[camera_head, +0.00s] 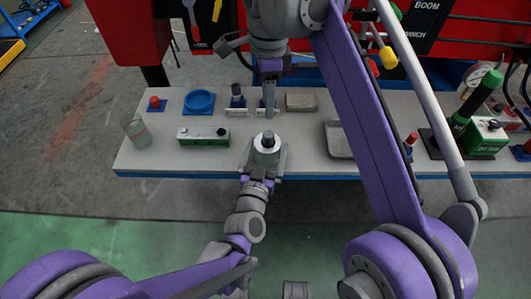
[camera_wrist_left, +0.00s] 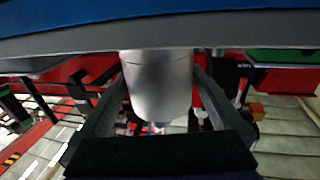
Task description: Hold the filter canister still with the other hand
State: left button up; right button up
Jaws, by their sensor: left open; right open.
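The filter canister (camera_head: 266,146), a silver-grey cylinder with a dark top, stands upright near the table's front edge. My left gripper (camera_head: 265,156) comes from the front and is open, with one finger on each side of the canister. In the left wrist view the canister (camera_wrist_left: 157,88) appears upside down between the two fingers of the left gripper (camera_wrist_left: 160,98). Whether the fingers touch it, I cannot tell. My right gripper (camera_head: 269,108) points down just behind the canister, apart from it; its fingers overlap in this view.
On the grey table (camera_head: 305,160) are a green box (camera_head: 203,137), a glass jar (camera_head: 138,132), a blue ring dish (camera_head: 199,102), a red-knobbed piece (camera_head: 154,104) and a grey tray (camera_head: 337,140). My right arm crosses above the table's right part. A green-handled tool (camera_head: 474,105) stands further right.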

aim_at(269, 134)
pick_arm(q)
jog(key=shift+c, duration=0.2)
grip_shut()
dwell(0.3)
pick_arm(e)
jog(key=shift+o, duration=0.3)
dwell(0.5)
jog(key=shift+o, duration=0.3)
jog(key=shift+d+f, duration=0.2)
jog(key=shift+f, duration=0.4)
jog(key=shift+d+f, duration=0.2)
jog(key=shift+f, duration=0.35)
jog(key=shift+a+f, duration=0.2)
jog(key=shift+f, duration=4.2)
grip_shut()
